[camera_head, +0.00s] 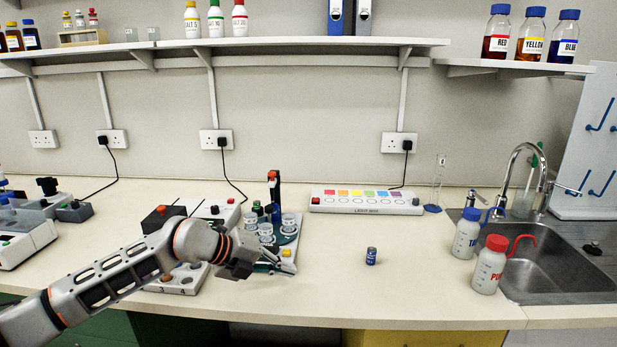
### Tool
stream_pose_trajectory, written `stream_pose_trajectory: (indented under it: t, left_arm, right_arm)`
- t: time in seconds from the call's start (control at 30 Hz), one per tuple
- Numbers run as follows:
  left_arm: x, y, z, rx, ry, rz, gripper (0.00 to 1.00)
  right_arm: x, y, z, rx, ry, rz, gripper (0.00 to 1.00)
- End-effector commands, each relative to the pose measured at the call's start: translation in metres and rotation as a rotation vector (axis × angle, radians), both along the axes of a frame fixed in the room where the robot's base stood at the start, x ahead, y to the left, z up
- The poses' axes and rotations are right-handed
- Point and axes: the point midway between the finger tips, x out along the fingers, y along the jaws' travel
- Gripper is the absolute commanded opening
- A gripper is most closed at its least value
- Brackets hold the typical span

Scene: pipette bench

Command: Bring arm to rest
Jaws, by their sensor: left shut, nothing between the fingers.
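My left arm (120,272) comes in from the left and reaches over the front of the bench. Its gripper (284,266) is shut and empty, close to the front of a stand with several clear cups (267,231). I cannot tell whether the fingertips touch the stand's base. The arm partly hides a white block with numbered wells (186,284). My right gripper is not in view.
A small dark blue vial (371,256) stands alone on the bench (420,265). Two wash bottles, blue-capped (466,235) and red-capped (489,265), stand by the sink (560,268). A light box (365,202) lies behind. The bench around the vial is clear.

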Motion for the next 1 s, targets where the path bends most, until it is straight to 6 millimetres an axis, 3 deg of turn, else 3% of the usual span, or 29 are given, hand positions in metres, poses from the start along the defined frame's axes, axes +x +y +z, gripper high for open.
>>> stream_pose_trajectory:
  t: [0.03,0.2,0.3,0.43,0.57,0.73,0.87,1.0]
  left_arm:
    - [-0.023,-0.026,-0.013,-0.093,0.037,-0.038,0.0]
    - [-0.077,-0.083,-0.018,-0.41,0.12,-0.085,0.0]
    - [-0.099,-0.1,-0.014,-0.589,0.166,-0.063,0.0]
    - [-0.115,-0.105,-0.011,-0.787,0.219,0.009,0.0]
    - [-0.123,-0.096,-0.016,-0.966,0.275,0.129,0.0]
    - [-0.13,-0.062,-0.044,-1.178,0.364,0.376,0.0]
    - [-0.14,-0.024,-0.085,-1.287,0.441,0.611,0.0]
    - [-0.165,0.021,-0.144,-1.349,0.54,0.889,0.0]
  right_arm:
    - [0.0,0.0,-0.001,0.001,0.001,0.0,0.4]
    - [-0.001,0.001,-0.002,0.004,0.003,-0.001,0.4]
    - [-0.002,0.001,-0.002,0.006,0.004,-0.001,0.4]
    - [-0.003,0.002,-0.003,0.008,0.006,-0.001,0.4]
    - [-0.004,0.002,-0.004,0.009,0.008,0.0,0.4]
    - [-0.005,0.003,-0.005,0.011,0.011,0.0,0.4]
    - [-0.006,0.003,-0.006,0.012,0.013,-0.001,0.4]
    - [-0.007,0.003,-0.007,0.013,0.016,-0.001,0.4]
